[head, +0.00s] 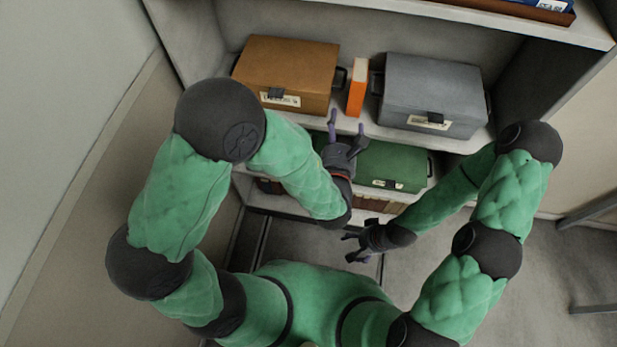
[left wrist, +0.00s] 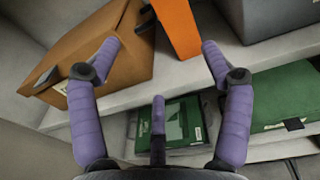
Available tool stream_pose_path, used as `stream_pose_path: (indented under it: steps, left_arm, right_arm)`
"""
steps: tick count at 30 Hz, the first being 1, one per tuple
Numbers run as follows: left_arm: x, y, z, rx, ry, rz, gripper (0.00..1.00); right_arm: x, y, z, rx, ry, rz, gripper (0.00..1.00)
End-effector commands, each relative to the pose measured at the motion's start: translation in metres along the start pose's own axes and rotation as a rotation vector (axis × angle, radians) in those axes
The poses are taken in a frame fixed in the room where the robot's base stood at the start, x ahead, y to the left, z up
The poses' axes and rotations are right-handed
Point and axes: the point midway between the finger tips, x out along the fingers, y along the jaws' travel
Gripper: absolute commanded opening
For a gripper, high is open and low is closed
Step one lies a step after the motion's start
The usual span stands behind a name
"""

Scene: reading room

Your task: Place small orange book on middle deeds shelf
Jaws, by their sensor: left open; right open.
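The small orange book (head: 357,88) stands upright on a shelf (head: 386,131) between a brown box and a grey box. In the left wrist view the orange book (left wrist: 178,27) shows at the top, just beyond and between my fingertips. My left gripper (head: 346,118) is open and empty in front of the book's lower part; its fingers also show in the left wrist view (left wrist: 160,48). I see no contact with the book. My right gripper (head: 352,246) is open and empty, lower down in front of the shelves.
The brown box (head: 288,66) stands left of the book and the grey box (head: 434,90) right of it. On the shelf below is a green box (head: 392,166). A higher shelf (head: 480,14) overhangs at the top. Chair or table legs (head: 590,210) stand at the right.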

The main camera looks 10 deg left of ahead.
Motion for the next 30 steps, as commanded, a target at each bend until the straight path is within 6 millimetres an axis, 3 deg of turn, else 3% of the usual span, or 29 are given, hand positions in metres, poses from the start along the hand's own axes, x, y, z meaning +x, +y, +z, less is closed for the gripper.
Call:
stream_pose_path:
  steps: [4,7,10,14,18,22,26,30]
  left_arm:
    - [0.000,0.056,-0.068,-0.043,0.256,0.198,0.79]
    - [-0.021,0.103,-0.127,-0.122,0.488,0.395,0.79]
    - [-0.059,0.139,-0.179,-0.238,0.704,0.603,0.79]
    - [-0.122,0.161,-0.231,-0.437,0.946,0.883,0.79]
    - [-0.187,0.154,-0.267,-0.711,1.141,1.193,0.79]
    - [-0.229,0.128,-0.286,-1.016,1.240,1.484,0.79]
    - [-0.243,0.094,-0.297,-1.366,1.237,1.769,0.79]
    - [-0.230,0.068,-0.308,-1.771,1.088,2.052,0.79]
  right_arm:
    - [0.000,0.000,0.000,0.000,0.000,0.000,0.79]
    - [0.000,0.000,0.000,0.000,0.000,0.000,0.79]
    - [0.000,0.000,0.000,0.000,0.000,0.000,0.79]
    - [0.000,0.000,0.000,0.000,0.000,0.000,0.79]
    - [0.000,0.000,0.000,0.000,0.000,0.000,0.79]
    - [0.000,0.000,0.000,0.000,0.000,0.000,0.79]
    - [0.000,0.000,0.000,0.000,0.000,0.000,0.79]
    - [0.000,0.000,0.000,0.000,0.000,0.000,0.79]
